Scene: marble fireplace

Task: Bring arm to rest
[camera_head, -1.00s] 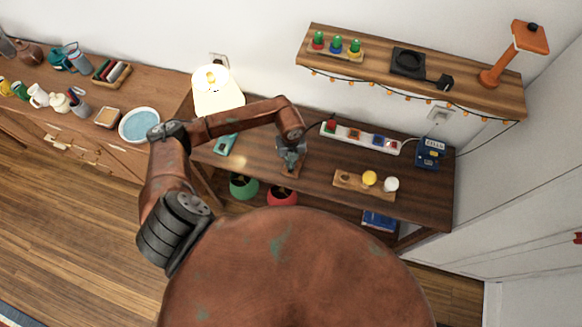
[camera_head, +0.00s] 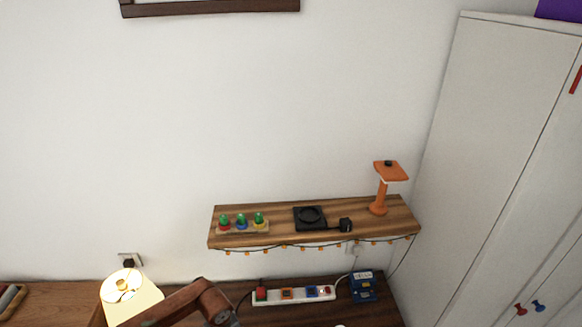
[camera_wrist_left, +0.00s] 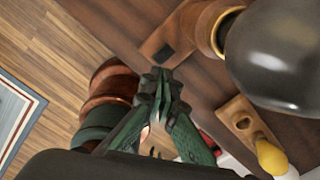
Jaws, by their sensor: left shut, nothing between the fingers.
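My left arm (camera_head: 185,303) shows at the bottom edge of the head view, reaching over the back of the table. Its gripper is below that picture. In the left wrist view my left gripper (camera_wrist_left: 163,82) has its green fingers together with nothing between them. My right arm is in neither view.
A wall shelf (camera_head: 285,221) with an orange stand (camera_head: 382,186) is above the table. A lit lamp (camera_head: 128,295), a white power strip (camera_head: 294,295) and a blue box (camera_head: 363,286) are near the arm. A wooden board (camera_wrist_left: 238,118) holds a yellow knob (camera_wrist_left: 270,157).

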